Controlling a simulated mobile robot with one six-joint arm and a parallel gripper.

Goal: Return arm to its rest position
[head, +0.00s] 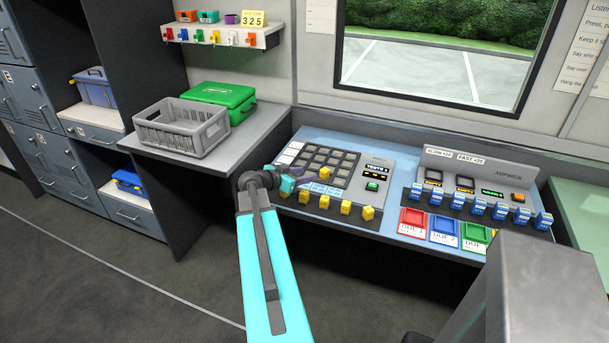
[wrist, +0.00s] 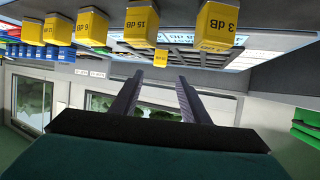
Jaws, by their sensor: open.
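My arm, turquoise and grey, reaches forward from the bottom middle of the head view. My gripper (head: 315,174) is over the left panel of the console, near the keypad (head: 322,160) and the row of yellow blocks. In the wrist view its two dark fingers (wrist: 157,96) stand apart with nothing between them. The wrist view is upside down; yellow blocks marked 15 dB (wrist: 141,25) and 3 dB (wrist: 216,27) show close by at the top. Whether the fingers touch the panel cannot be told.
A grey crate (head: 182,135) and a green case (head: 222,97) stand on the left counter. The right panel holds blue blocks and red, blue and green trays (head: 444,230). A grey box-like form (head: 540,290) fills the lower right. Open floor (head: 130,280) lies at left.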

